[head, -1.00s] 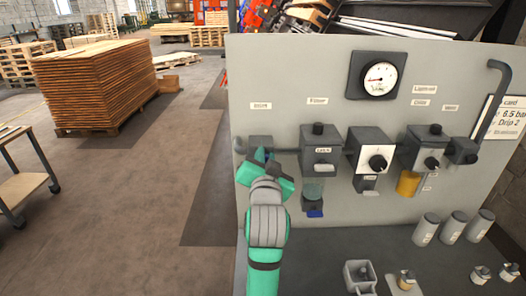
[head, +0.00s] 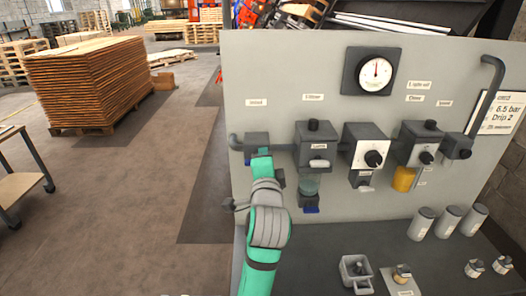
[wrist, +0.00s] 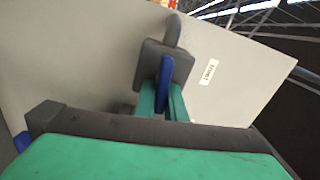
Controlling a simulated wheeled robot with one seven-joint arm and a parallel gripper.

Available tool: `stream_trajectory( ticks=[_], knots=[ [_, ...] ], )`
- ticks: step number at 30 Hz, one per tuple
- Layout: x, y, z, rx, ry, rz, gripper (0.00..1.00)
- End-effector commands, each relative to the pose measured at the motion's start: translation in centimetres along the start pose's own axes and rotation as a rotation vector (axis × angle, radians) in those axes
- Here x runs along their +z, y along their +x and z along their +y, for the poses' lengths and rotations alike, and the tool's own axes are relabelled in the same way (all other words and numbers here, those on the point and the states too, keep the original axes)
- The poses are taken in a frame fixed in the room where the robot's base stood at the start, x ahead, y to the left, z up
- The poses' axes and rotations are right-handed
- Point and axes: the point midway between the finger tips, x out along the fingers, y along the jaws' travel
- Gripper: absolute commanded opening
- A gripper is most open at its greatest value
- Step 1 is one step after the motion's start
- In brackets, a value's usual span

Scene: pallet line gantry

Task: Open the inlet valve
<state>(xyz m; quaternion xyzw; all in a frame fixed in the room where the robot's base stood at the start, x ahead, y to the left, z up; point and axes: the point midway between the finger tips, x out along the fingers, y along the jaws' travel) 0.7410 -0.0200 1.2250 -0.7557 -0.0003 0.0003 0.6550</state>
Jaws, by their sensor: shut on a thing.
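The inlet valve is a grey block (head: 256,141) at the left end of the pipe run on the panel. In the wrist view the valve body (wrist: 152,60) has a blue handle (wrist: 165,80), its long side roughly in line with the short pipe (wrist: 175,30). My gripper (head: 262,158) is at the front of the valve and covers the handle in the head view. In the wrist view its green fingers (wrist: 161,103) are shut on the blue handle. The pressure gauge (head: 376,72) above has its needle pointing about straight up.
Right of the valve are a filter unit (head: 316,141) with a clear bowl, a regulator (head: 366,150) with a black knob, and a lubricator (head: 417,142) with an amber bowl. Grey canisters (head: 421,223) and small parts stand on the bench (head: 330,240). Open floor lies left.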

Motion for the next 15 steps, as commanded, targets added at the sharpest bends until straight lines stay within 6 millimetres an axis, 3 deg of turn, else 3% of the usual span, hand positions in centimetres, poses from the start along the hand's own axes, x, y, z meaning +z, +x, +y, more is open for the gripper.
stream_trajectory(
  ticks=[15],
  knots=[
    [-0.2,0.02,0.31,-0.001,0.156,0.005,0.0]
  ],
)
